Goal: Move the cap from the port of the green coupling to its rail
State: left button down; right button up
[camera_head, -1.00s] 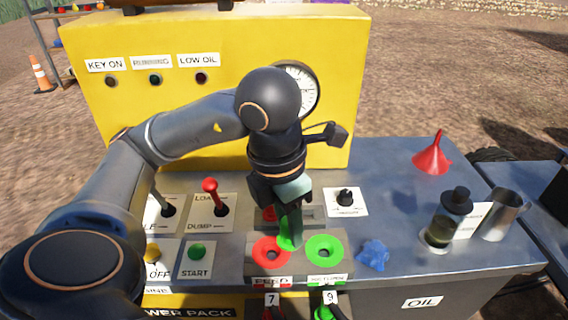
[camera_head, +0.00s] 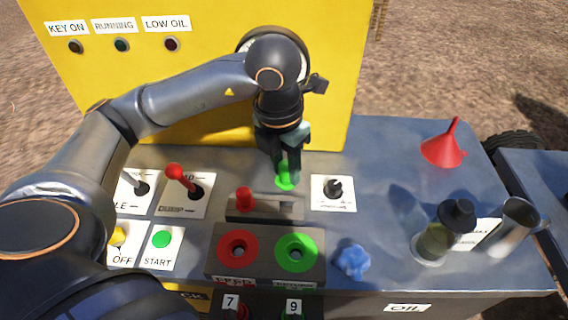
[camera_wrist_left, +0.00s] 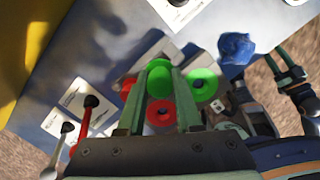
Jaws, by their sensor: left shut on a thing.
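My left gripper (camera_head: 287,172) is shut on the green cap (camera_head: 285,182) and points downward. The cap is off the port and appears just above and behind the grey rail (camera_head: 265,210), near its right half. A red cap (camera_head: 244,198) stands on the rail's left part; the right part is bare. The green coupling (camera_head: 296,253) shows its open port, nearer to me. In the left wrist view the green cap (camera_wrist_left: 158,80) sits between the fingers, and the green coupling (camera_wrist_left: 201,84) is beside it. My right gripper (camera_wrist_left: 287,66) shows small at the right edge there.
The red coupling (camera_head: 238,251) is left of the green one, a blue lump (camera_head: 352,261) right of it. Levers (camera_head: 182,178) stand left. A red funnel (camera_head: 445,147), bottle (camera_head: 435,240) and metal cup (camera_head: 514,225) stand right. The yellow panel (camera_head: 190,90) rises behind.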

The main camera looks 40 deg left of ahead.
aim_at(285, 187)
pick_arm(q)
jog(key=shift+f+b, duration=0.4)
jog(key=shift+f, duration=0.65)
notch_tip(285, 187, down, 3)
jog(key=b, duration=0.3)
jog(key=shift+f, duration=0.15)
jog(key=shift+f+b, duration=0.3)
jog(key=shift+b, duration=0.1)
pick_arm(e)
jog(key=a+f, duration=0.1)
jog(key=w+a+f, duration=0.1)
jog(key=a, duration=0.1)
jog(key=shift+w+f+n+y, duration=0.15)
jog(key=shift+n+y, duration=0.15)
jog(key=shift+y, duration=0.1)
jog(key=shift+d+f, duration=0.15)
jog(key=shift+d, duration=0.15)
pick_arm(q)
jog(key=shift+f+b, duration=0.1)
jog(key=shift+b, duration=0.3)
pick_arm(e)
jog(key=shift+f, duration=0.35)
pick_arm(q)
jog(key=shift+s+f+b, duration=0.1)
jog(key=shift+f+b, duration=0.95)
jog(key=shift+b, duration=0.25)
pick_arm(e)
jog(key=shift+f, duration=1.3)
